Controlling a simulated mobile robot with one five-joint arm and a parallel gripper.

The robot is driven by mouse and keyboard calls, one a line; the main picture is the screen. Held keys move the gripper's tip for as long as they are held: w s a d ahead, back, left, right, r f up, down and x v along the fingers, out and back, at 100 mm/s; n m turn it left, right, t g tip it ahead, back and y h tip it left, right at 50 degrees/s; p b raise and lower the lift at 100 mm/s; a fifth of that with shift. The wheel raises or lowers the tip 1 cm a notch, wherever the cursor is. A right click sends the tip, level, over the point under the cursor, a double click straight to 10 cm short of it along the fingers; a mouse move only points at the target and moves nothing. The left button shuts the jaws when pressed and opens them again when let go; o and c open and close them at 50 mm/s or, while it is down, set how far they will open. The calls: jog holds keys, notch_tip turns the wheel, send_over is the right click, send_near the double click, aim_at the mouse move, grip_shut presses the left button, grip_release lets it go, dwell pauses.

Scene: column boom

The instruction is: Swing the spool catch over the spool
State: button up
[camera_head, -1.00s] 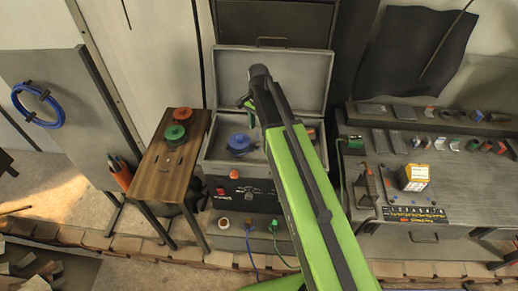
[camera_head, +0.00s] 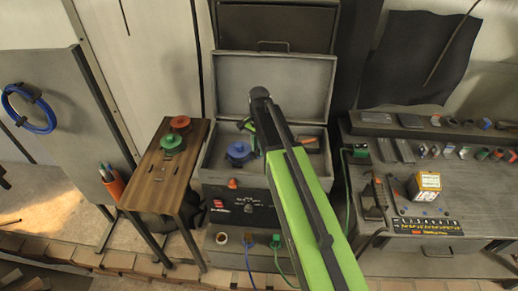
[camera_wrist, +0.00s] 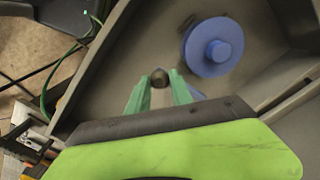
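The blue spool (camera_head: 238,151) lies inside the open grey case, left of my arm. It also shows in the wrist view (camera_wrist: 213,48), up and right of the fingers. My gripper (camera_head: 248,127) is over the case, close beside the spool; the arm partly hides it. In the wrist view, the two green fingers (camera_wrist: 160,77) stand apart on either side of a small dark rounded knob (camera_wrist: 160,78), which may be the spool catch. I cannot tell whether the fingers touch it. The fingers do not touch the spool.
The case's raised lid (camera_head: 276,86) stands behind, and its wall (camera_wrist: 92,65) runs near the fingers. A wooden table (camera_head: 165,180) with a green spool (camera_head: 171,142) and a red spool (camera_head: 180,122) is at left. A cluttered grey bench (camera_head: 450,185) is at right.

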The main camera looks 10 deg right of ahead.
grip_shut()
jog(key=shift+d, duration=0.1)
jog(key=shift+w+d+n, duration=0.5)
jog(key=shift+d+n, duration=0.25)
jog(key=shift+n, duration=1.9)
jog(key=shift+w+d+n, duration=0.55)
jog(key=shift+d+n, duration=0.2)
jog(key=shift+n, duration=1.85)
jog(key=shift+w+d+n, duration=0.5)
jog(key=shift+d+n, duration=0.25)
jog(key=shift+n, duration=1.9)
